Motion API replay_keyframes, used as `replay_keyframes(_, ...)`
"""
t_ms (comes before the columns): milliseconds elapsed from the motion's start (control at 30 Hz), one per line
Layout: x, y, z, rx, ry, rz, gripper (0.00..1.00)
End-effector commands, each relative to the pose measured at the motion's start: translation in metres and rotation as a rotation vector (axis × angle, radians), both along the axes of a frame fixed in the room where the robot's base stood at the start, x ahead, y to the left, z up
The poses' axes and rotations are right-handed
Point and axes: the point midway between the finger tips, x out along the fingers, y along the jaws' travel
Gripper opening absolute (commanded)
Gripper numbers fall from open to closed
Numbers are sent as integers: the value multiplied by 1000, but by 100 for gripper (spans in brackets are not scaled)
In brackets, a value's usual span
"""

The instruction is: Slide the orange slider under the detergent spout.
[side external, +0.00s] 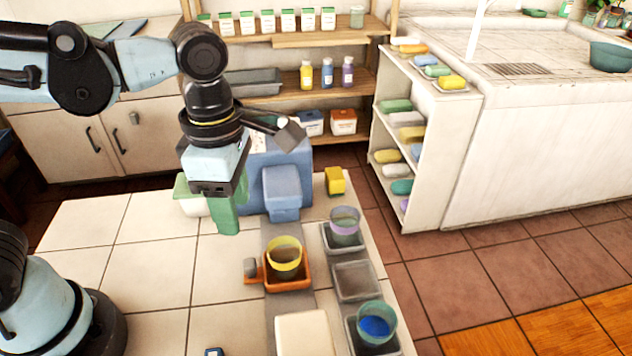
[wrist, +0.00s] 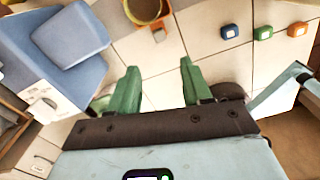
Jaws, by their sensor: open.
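The orange slider (side external: 291,287) sits on a grey track (side external: 283,312) in the side view. It carries a yellow-rimmed cup (side external: 285,255) and has a grey knob (side external: 250,267) on its left. The blue detergent dispenser (side external: 262,160) stands at the far end of the track, with its blocky spout (side external: 282,190) overhanging. The slider is in front of the spout, apart from it. My gripper (side external: 226,215) has green fingers, points down left of the dispenser, and is empty. In the wrist view my gripper (wrist: 157,88) is open above bare tile; the cup (wrist: 147,8) shows at the top edge.
Grey trays right of the track hold a purple-rimmed cup (side external: 345,222) and a teal cup (side external: 376,325); the middle tray (side external: 356,281) is empty. A white block (side external: 303,335) stands at the track's near end. Blue, green and orange buttons (wrist: 297,29) show on clear tile.

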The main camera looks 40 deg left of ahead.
Motion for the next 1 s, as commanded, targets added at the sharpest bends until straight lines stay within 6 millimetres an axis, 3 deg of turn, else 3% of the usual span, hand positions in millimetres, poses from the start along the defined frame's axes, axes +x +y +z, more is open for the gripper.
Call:
replay_keyframes(133,0,0,0,0,0,170,49)
replay_keyframes(367,0,0,-7,0,0,234,49)
replay_keyframes(1000,1,0,-84,0,0,230,49)
